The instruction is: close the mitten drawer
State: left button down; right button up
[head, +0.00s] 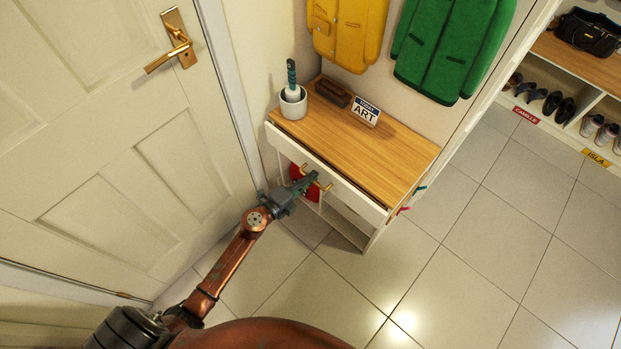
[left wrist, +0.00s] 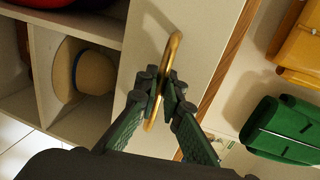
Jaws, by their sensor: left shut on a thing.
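The mitten drawer (head: 352,193) is the wide white drawer under the wooden top of a small cabinet. Its front stands slightly out from the cabinet, with a thin dark gap along the top edge. Its front also shows in the left wrist view (left wrist: 200,40). A brass bar handle (left wrist: 171,50) is on the drawer front. My left gripper (left wrist: 160,92) is shut on this handle, its green-padded fingers around the bar. In the head view my left gripper (head: 311,180) reaches the handle from the left front. My right gripper is not in view.
A white pot with a brush (head: 293,103), a brown brush (head: 333,92) and a sign (head: 366,111) stand on the cabinet top. Open cubbies below hold a straw hat (left wrist: 88,68). A white door (head: 95,130) is close on the left. Tiled floor is clear at right.

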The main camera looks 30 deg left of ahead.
pick_arm(q)
jog(key=shift+w, duration=0.15)
jog(key=shift+r+p+x, duration=0.25)
jog(key=shift+p+x, duration=0.1)
jog(key=shift+x, duration=0.75)
jog(key=c, duration=2.3)
grip_release()
jog(key=shift+d, duration=0.1)
jog(key=shift+c, duration=0.2)
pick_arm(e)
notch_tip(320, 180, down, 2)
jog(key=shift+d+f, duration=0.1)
pick_arm(q)
jog(key=v, duration=1.2)
jog(key=shift+f, duration=0.1)
